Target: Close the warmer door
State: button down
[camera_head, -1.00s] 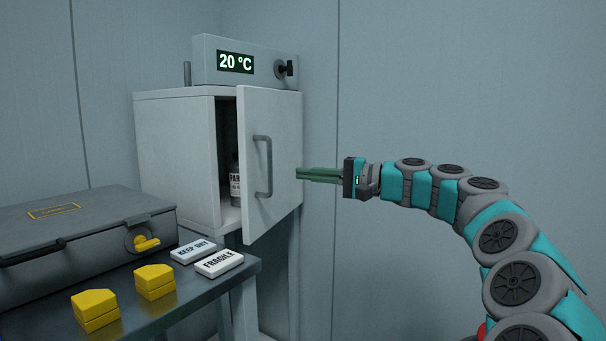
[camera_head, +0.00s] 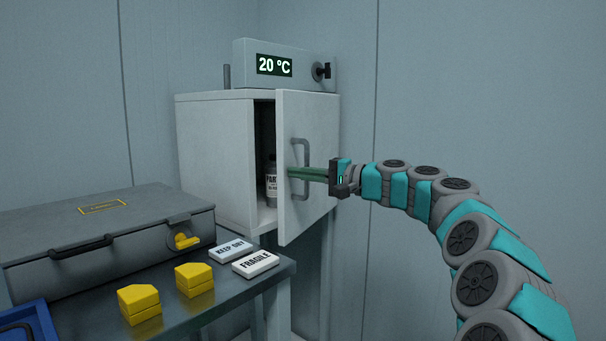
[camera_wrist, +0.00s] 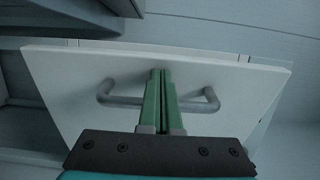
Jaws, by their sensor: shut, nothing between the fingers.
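The white warmer cabinet (camera_head: 214,150) stands at the back with its door (camera_head: 318,130) partly open, a dark gap at its left edge. The door's grey bar handle (camera_head: 305,170) is on its outer face. A labelled bottle (camera_head: 271,182) shows inside through the gap. My gripper (camera_head: 290,173) is shut and empty, its green fingers in front of the door at the handle. In the wrist view the shut fingers (camera_wrist: 161,72) lie across the middle of the handle (camera_wrist: 122,100), pointing at the door panel (camera_wrist: 230,80). I cannot tell whether they touch it.
A control box (camera_head: 285,65) reading 20 °C sits on the cabinet. A side table (camera_head: 225,305) at left holds a grey case (camera_head: 110,235), yellow blocks (camera_head: 139,300), two label plates (camera_head: 256,263) and part of a blue tray (camera_head: 25,318). The right wall side is clear.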

jog(key=shift+a, duration=0.1)
jog(key=w+a+m+t+h+b, duration=0.1)
jog(key=w+a+m+t+h, duration=0.1)
jog(key=a, duration=0.5)
jog(key=shift+w+a+r+m+t+h, duration=0.35)
jog(key=shift+w+m+t, duration=0.25)
jog(key=shift+w+t, duration=0.4)
